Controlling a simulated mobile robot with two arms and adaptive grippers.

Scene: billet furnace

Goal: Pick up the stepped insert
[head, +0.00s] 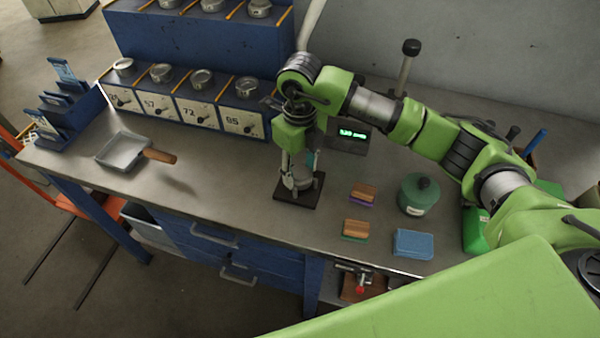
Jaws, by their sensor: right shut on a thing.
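My right gripper (298,165) points down over the middle of the bench and is shut on a small grey metal piece, which looks like the stepped insert (300,182). The piece is at or just above a black square base (283,192); I cannot tell whether it touches it. The fingers and wrist hide part of the piece, so its steps are not clear. My left gripper is not in view.
A digital readout (352,133) stands behind my gripper. Wooden-backed brushes (363,192), a green round container (419,196) and a blue block (413,243) lie to the right. A scoop (123,152) lies left; numbered bins (197,112) line the back.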

